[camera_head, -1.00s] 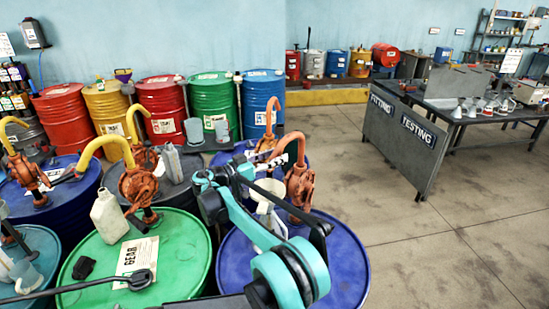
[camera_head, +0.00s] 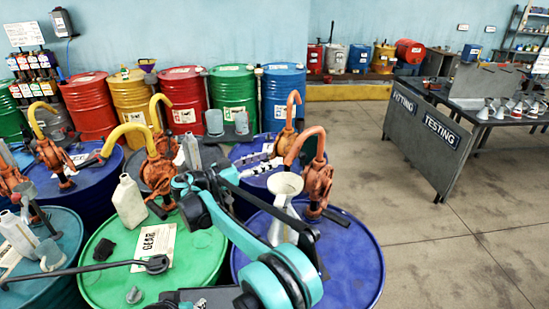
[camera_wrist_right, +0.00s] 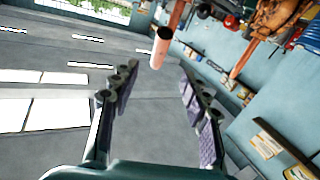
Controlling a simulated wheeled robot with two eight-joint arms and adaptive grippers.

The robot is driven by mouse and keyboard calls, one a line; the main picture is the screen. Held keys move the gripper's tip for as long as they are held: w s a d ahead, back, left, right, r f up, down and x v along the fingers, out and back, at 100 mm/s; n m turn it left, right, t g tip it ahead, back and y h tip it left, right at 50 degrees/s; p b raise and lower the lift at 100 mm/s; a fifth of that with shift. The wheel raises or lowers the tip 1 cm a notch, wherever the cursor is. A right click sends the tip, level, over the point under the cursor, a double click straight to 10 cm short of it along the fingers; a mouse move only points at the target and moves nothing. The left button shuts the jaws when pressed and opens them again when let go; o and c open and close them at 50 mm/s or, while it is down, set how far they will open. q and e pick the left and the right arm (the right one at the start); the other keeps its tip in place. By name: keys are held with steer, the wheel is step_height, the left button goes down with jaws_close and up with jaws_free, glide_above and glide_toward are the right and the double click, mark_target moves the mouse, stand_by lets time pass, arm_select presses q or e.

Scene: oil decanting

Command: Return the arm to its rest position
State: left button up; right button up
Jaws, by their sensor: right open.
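My right arm, teal and black, reaches up from the bottom middle of the head view over the drums. Its gripper (camera_head: 258,166) is open, with its grey fingers pointing toward the orange pumps. In the right wrist view the two dark padded fingers (camera_wrist_right: 158,74) stand wide apart with nothing held between them. A salmon pipe end (camera_wrist_right: 161,48) shows beyond the fingertips; I cannot tell its distance. My left gripper is not in view.
A white funnel (camera_head: 284,187) and an orange pump (camera_head: 317,183) stand at the blue drum (camera_head: 345,255) beside my arm. A green drum (camera_head: 205,262) carries a cream jug (camera_head: 129,203). More drums line the wall. Open floor (camera_head: 450,265) lies right, before the testing bench (camera_head: 425,150).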

steer(key=shift+s+a, duration=0.15)
steer(key=shift+a, duration=0.05)
steer(key=s+d+n+g+y, duration=0.2)
steer(key=s+d+n+y, duration=0.3)
steer(key=d, duration=0.8)
steer(key=s+d+f+n+g+y, duration=0.1)
steer(key=s+d+f+y, duration=0.15)
steer(key=s, duration=0.45)
steer(key=s+d+f+n+y, duration=0.2)
steer(key=s+d, duration=0.2)
steer(key=s, duration=0.3)
steer(key=s+a+f+n+t+y, duration=0.1)
steer(key=s+f+y, duration=0.2)
steer(key=s+f, duration=0.35)
steer(key=s+a+f+n+y, duration=0.1)
steer(key=s+f+n+y, duration=0.15)
steer(key=s, duration=0.75)
step_height(320, 180, down, 10)
steer(key=b, duration=0.8)
steer(key=shift+s+m+y+b, duration=0.25)
steer(key=shift+m+y+b, duration=0.1)
steer(key=shift+y, duration=0.05)
